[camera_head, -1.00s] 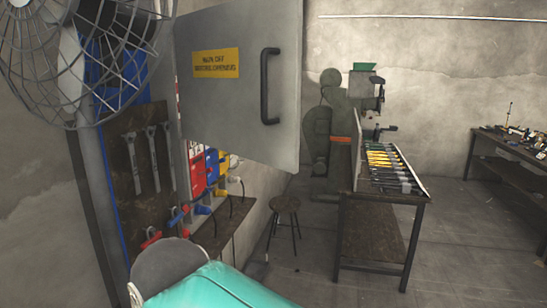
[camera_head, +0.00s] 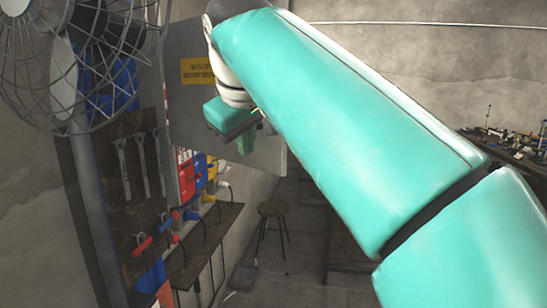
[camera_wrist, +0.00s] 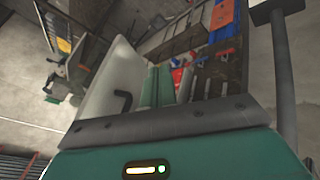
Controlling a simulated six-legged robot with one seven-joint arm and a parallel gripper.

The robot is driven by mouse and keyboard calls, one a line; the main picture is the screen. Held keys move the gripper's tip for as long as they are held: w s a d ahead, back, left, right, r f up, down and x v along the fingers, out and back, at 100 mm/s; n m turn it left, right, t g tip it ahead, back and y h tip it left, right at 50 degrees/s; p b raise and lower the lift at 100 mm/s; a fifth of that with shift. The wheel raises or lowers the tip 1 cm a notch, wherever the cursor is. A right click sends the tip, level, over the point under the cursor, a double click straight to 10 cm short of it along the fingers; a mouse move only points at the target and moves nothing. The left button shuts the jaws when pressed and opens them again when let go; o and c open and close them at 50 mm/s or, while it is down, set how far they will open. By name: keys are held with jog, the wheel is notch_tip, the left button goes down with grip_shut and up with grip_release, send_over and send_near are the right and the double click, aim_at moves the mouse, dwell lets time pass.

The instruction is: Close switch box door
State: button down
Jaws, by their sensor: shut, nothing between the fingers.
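The switch box door (camera_head: 182,112) is a grey panel with a yellow warning label (camera_head: 197,71). It stands open, out from the left wall. My arm covers its right part and its handle in the head view. In the wrist view the door (camera_wrist: 100,88) stands left of centre, with its black handle (camera_wrist: 122,101) showing. My gripper (camera_head: 245,143) points down in front of the door in the head view. Its green fingers (camera_wrist: 157,88) are together and empty, right of the handle in the wrist view. Whether they touch the door I cannot tell.
Red, yellow and blue sockets (camera_head: 199,172) sit on the wall below the door. A caged fan (camera_head: 95,55) stands at the left. A stool (camera_head: 272,210) stands on the floor behind. A cluttered bench (camera_head: 515,150) is at the far right.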

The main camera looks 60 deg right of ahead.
jog(key=s+d+r, duration=0.1)
jog(key=r, duration=0.1)
send_near(276, 168)
notch_tip(276, 168, down, 4)
jog(key=w+a, duration=0.3)
jog(key=d, duration=0.4)
jog(key=shift+s+f+h, duration=0.15)
jog(key=shift+f+h, duration=0.1)
jog(key=shift+h, duration=0.05)
jog(key=shift+d, duration=0.4)
jog(key=shift+s, duration=0.1)
jog(key=shift+s+d, duration=0.1)
jog(key=shift+d, duration=0.15)
